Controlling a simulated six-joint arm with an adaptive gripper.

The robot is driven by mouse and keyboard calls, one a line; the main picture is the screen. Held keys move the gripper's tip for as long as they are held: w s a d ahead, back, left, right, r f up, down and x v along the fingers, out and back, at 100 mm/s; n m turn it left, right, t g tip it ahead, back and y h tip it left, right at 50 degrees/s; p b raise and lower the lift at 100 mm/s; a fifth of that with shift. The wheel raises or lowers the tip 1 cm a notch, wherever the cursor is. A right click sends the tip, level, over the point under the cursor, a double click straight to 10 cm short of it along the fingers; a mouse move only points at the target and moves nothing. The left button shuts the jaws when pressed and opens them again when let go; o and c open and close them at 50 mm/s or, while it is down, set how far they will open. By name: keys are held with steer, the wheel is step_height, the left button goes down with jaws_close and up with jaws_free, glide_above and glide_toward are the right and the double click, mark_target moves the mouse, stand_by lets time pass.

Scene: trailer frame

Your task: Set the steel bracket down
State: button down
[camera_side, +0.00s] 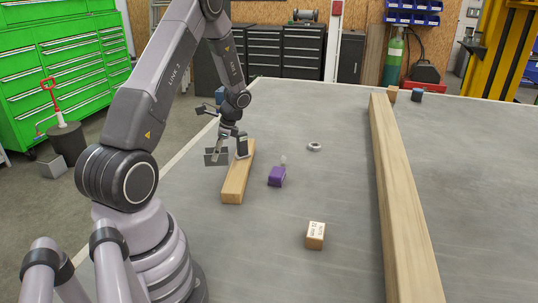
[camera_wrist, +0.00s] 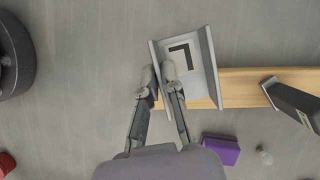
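The steel bracket (camera_wrist: 207,88) is a light grey plate with raised sides and a black L mark in the wrist view. My gripper (camera_wrist: 159,72) is shut on its left raised side. In the wrist view the bracket overlaps the left part of a short wooden beam (camera_wrist: 240,84). In the side view the bracket (camera_side: 216,157) is just left of the far part of this beam (camera_side: 238,182), under my gripper. I cannot tell whether it touches the beam or hangs above it. A dark upright object (camera_wrist: 292,99) stands at the beam, right of the bracket.
A purple block (camera_side: 277,177) with a small pale item behind it lies right of the short beam. A grey ring (camera_side: 314,146) and a lettered wooden block (camera_side: 316,236) lie farther right. A long thick beam (camera_side: 400,200) crosses the grey table. Open table lies between.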

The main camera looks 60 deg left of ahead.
steer(key=s+d+r+n+t+h, duration=0.1)
steer(key=s+d+n+h, duration=0.25)
steer(key=d+n, duration=0.55)
steer(key=s+d+r+n+h, duration=0.15)
steer(key=s+d+n, duration=0.35)
steer(key=d, duration=0.9)
steer(key=w+a+f, duration=0.1)
steer(key=w+f, duration=0.2)
steer(key=w, duration=0.1)
steer(key=w+a+f, duration=0.2)
steer(key=w+f, duration=0.1)
steer(key=w, duration=0.1)
steer(key=w+a+f, duration=0.1)
steer(key=w+f, duration=0.3)
steer(key=shift+w+a, duration=0.25)
steer(key=shift+w, duration=0.15)
steer(key=shift+w+f, duration=0.2)
steer(key=shift+w+a+f, duration=0.1)
steer(key=shift+w+f, duration=0.05)
steer(key=shift+f, duration=1.55)
steer(key=c, duration=1.2)
jaws_free()
steer(key=shift+f, duration=0.1)
steer(key=shift+c, duration=0.2)
